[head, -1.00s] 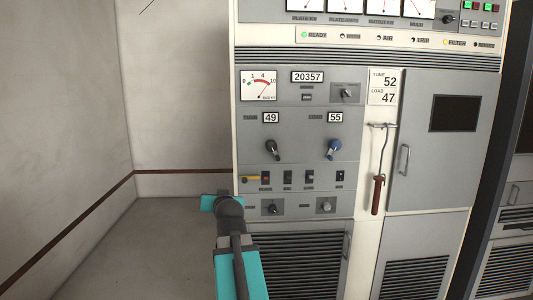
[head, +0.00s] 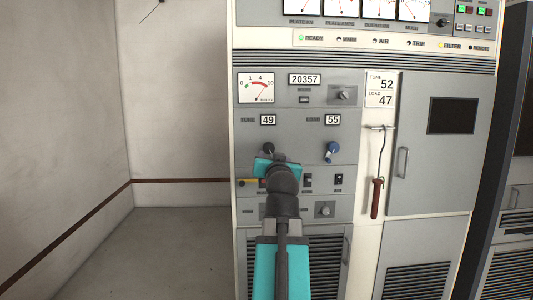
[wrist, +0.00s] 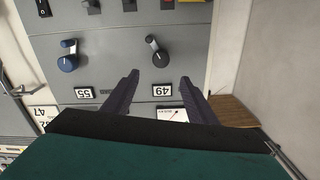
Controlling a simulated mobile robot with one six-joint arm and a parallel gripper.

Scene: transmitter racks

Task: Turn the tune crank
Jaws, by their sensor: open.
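The black tune crank (head: 268,148) sits on the grey panel below the tune counter (head: 268,120), which reads 49. My arm and gripper body hide its lower part in the head view. In the wrist view, which is upside down, the tune crank (wrist: 157,50) shows whole, with its knob end tilted up-left. My gripper (wrist: 160,80) is open and empty. Its two fingers lie either side of the crank's line in that view, apart from the crank. The head view hides the fingertips.
The blue load crank (head: 333,151) is to the right, under the load counter (head: 333,120) reading 55. A card (head: 381,90) reads tune 52, load 47. A red-handled hook (head: 377,190) hangs right of the panel. Switches (head: 308,181) lie below the cranks. The left floor is clear.

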